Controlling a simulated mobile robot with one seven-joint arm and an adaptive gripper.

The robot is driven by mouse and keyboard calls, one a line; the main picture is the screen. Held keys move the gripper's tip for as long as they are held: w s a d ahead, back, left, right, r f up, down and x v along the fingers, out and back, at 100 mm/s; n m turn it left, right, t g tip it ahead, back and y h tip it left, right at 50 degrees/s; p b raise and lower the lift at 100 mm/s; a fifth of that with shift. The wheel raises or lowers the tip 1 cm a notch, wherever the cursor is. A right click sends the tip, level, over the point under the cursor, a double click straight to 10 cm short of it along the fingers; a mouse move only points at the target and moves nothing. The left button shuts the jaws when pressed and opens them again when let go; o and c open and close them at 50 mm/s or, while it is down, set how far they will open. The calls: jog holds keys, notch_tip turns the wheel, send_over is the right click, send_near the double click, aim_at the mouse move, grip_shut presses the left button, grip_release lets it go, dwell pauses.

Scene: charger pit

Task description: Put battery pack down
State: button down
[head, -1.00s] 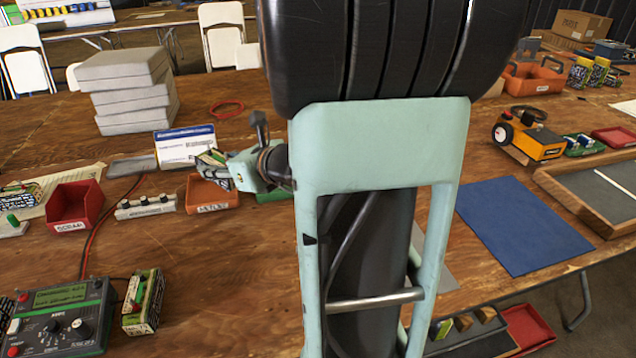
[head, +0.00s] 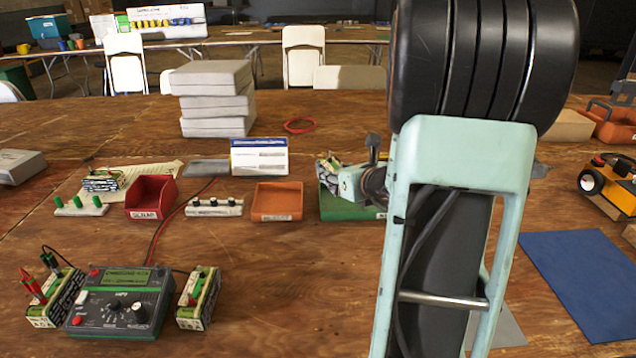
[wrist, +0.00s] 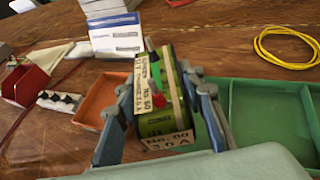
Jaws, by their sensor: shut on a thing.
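My gripper (wrist: 165,95) is shut on a battery pack (wrist: 157,122), a green and cream block with printed labels and a red and a green terminal. In the wrist view the pack is between the two fingers, in front of the gap between an orange tray (wrist: 96,100) and a green tray (wrist: 270,135). In the head view my gripper (head: 338,172) and the pack (head: 328,163) are at the green tray (head: 347,208), right of the orange tray (head: 277,214). My arm hides part of the green tray. I cannot tell the pack's height above it.
A charger (head: 122,302) stands front left with a battery pack on each side. A red scrap bin (head: 152,198), a knobbed strip (head: 214,208) and a white card (head: 260,157) stand nearby. A blue mat (head: 580,275) lies right. The front middle table is clear.

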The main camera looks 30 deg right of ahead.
jog(key=b, duration=0.2)
send_over(341, 203)
notch_tip(341, 203, down, 5)
jog(key=shift+f, duration=0.1)
jog(key=shift+w+d+f+b, duration=0.1)
jog(key=shift+f+b, duration=0.75)
jog(key=shift+f, duration=0.7)
jog(key=shift+f, duration=0.15)
jog(key=c, duration=1.3)
grip_release()
jog(key=p+v, duration=0.2)
jog(key=v, duration=0.9)
jog(key=shift+r+p, duration=0.2)
jog(key=shift+p, duration=0.1)
jog(key=shift+s+r, duration=0.15)
jog(key=shift+s, duration=0.4)
